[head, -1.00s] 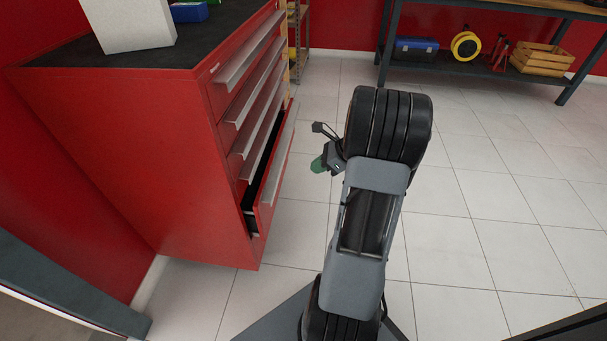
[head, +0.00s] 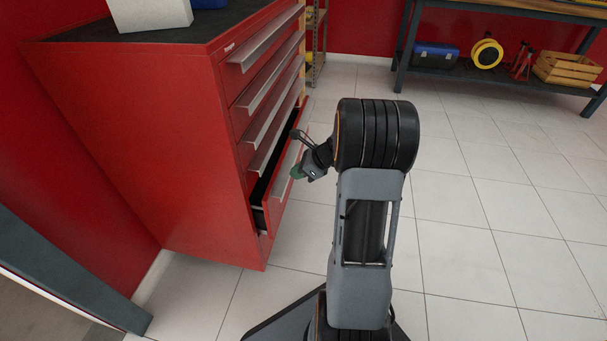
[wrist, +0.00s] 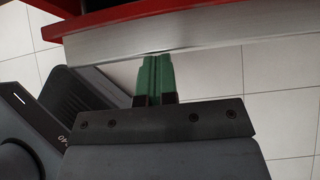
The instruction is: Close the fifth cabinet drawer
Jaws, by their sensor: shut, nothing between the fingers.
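The red cabinet (head: 150,130) stands at left with several drawers with silver handles. Its lowest drawer, the fifth from the top, is partly out; its silver handle strip (head: 287,168) and dark inside show in the head view. My gripper (head: 297,173) is at the front of this drawer. In the wrist view the green fingers (wrist: 155,75) are together and empty, their tips at the silver strip (wrist: 200,38) of the drawer front. I cannot tell whether they touch it. The red drawer edge lies beyond the strip.
A workbench (head: 480,70) stands at the back right with a blue box (head: 436,54), a yellow reel (head: 487,53) and a wooden crate (head: 568,70) on its lower shelf. A metal shelf (head: 316,45) stands behind the cabinet. The tiled floor at right is clear.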

